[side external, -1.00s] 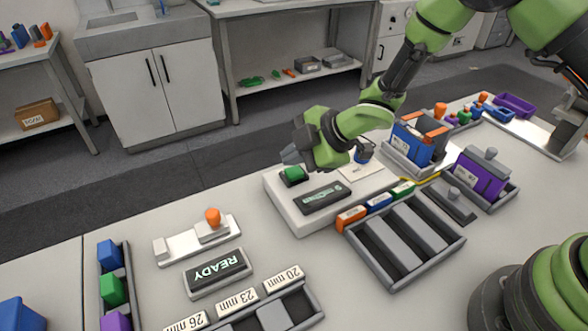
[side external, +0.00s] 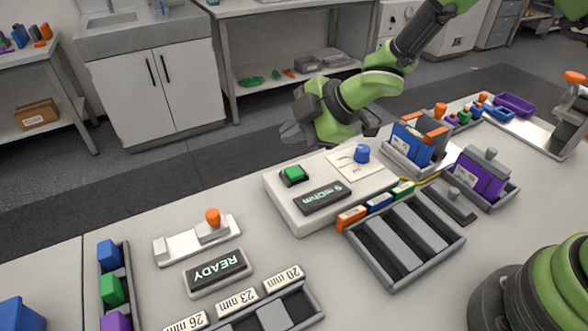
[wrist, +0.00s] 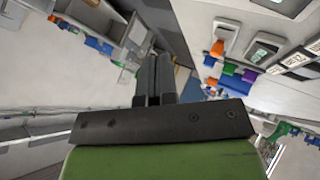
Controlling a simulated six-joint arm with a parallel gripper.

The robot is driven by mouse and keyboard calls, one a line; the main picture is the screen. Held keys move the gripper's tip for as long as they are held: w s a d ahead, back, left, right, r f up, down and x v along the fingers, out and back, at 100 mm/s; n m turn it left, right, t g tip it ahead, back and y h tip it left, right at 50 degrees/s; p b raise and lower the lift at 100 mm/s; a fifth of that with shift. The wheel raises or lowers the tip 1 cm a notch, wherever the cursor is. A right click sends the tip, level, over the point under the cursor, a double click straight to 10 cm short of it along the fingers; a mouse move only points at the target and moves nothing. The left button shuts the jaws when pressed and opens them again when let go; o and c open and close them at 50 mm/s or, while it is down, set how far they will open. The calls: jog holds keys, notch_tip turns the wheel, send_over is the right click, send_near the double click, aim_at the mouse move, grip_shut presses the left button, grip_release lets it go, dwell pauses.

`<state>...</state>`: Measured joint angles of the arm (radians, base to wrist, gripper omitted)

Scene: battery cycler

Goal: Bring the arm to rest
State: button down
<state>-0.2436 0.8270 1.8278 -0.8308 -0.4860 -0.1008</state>
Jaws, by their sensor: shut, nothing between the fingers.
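My gripper (side external: 291,133) is shut and empty. It hangs in the air above the back edge of the white tester box, pointing left, clear of everything. In the wrist view its two dark fingers (wrist: 154,78) are together with nothing between them. The white tester box (side external: 287,208) carries a green button (side external: 293,174), a blue knob (side external: 362,153) and a small display (side external: 322,198) that reads a value in mOhm.
A purple block (side external: 481,173) sits in a tray at right. A slotted grey rack (side external: 446,243), a READY display (side external: 218,271) and an orange-knobbed fixture (side external: 169,246) stand in front.

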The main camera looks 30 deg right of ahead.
dwell(0.4)
jog(key=s+d+r+m+t+h, duration=0.1)
jog(key=s+d+r+m+h, duration=0.2)
jog(key=d+r+m, duration=0.4)
jog(key=s+d+r+m+t+h, duration=0.1)
jog(key=s+d+r+m+h, duration=0.1)
jog(key=d+r+m, duration=0.45)
jog(key=s+r+m, duration=0.2)
jog(key=s+m, duration=0.2)
jog(key=s, duration=0.6)
jog(key=s+r+m+g, duration=0.1)
jog(key=s+r+m, duration=0.2)
jog(key=s, duration=0.8)
jog(key=shift+a+m+g+y, duration=0.3)
jog(key=shift+m+y, duration=0.1)
jog(key=shift+m, duration=0.05)
